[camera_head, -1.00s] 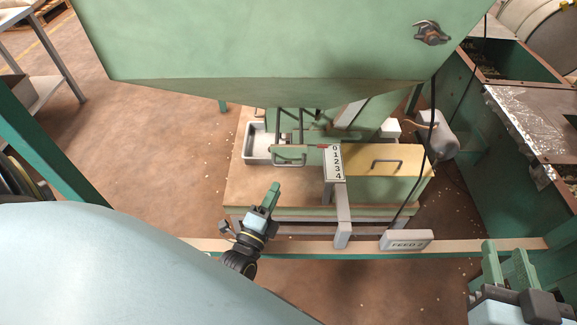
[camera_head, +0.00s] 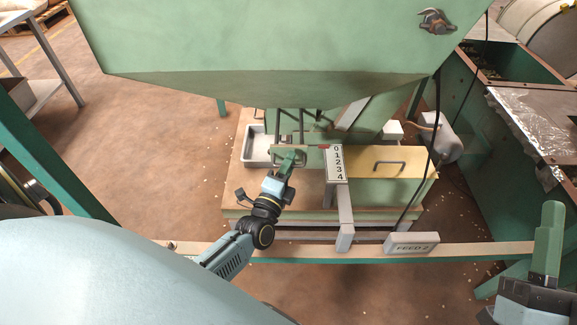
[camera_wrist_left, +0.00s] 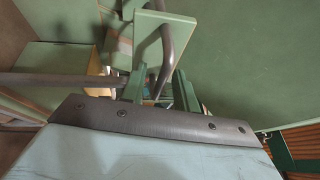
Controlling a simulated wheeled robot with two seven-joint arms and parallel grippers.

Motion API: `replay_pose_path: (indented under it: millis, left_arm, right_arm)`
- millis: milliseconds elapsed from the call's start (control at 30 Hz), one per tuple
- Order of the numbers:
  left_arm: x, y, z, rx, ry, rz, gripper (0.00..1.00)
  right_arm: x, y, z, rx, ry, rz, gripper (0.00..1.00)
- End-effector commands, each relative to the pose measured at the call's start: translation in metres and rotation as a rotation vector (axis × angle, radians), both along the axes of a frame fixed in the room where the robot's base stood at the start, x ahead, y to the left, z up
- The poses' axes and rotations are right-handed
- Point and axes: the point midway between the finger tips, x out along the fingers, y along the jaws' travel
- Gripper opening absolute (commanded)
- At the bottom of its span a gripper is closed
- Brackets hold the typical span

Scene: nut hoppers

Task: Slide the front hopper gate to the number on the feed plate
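The front hopper gate (camera_head: 308,157) is a green plate with a grey bar handle, left of the number scale (camera_head: 337,163). The scale reads 0 to 4 from back to front. A red pointer (camera_head: 323,147) sits beside the 0. The feed plate (camera_head: 411,244) on the front rail reads "FEED 2". My left gripper (camera_head: 288,160) is at the gate handle. In the left wrist view its green fingers (camera_wrist_left: 160,88) stand apart, with the grey handle (camera_wrist_left: 166,55) showing between and beyond them. Contact is unclear. My right gripper (camera_head: 546,240) is at the lower right; its fingers overlap.
The big green hopper (camera_head: 290,50) overhangs the gate. A yellow-topped box with a handle (camera_head: 390,172) stands right of the scale. A metal tray (camera_head: 256,146) lies to the left. A black cable (camera_head: 428,160) hangs at the right. The front rail (camera_head: 300,251) crosses below.

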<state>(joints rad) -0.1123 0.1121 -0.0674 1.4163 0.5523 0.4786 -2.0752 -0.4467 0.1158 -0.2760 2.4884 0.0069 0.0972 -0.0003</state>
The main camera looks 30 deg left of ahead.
Motion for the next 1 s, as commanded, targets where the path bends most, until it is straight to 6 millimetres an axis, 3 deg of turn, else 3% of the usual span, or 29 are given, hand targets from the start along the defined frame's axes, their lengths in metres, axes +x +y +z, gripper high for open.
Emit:
replay_pose_path:
  millis: [167,400,800,1000]
  left_arm:
    - [0.000,0.000,0.000,0.000,0.000,0.000,0.30]
    - [0.000,0.000,0.000,0.000,0.000,0.000,0.00]
    - [-0.003,-0.001,0.000,0.000,0.001,0.000,0.00]
    - [-0.016,-0.009,0.001,0.000,0.003,0.002,0.00]
  right_arm:
    - [0.000,0.000,0.000,0.000,0.000,0.000,0.33]
    - [0.000,0.000,0.000,-0.001,0.002,0.000,0.33]
    - [0.002,0.000,-0.002,-0.008,0.024,-0.001,0.33]
    - [0.016,-0.001,-0.028,-0.070,0.217,-0.013,0.33]
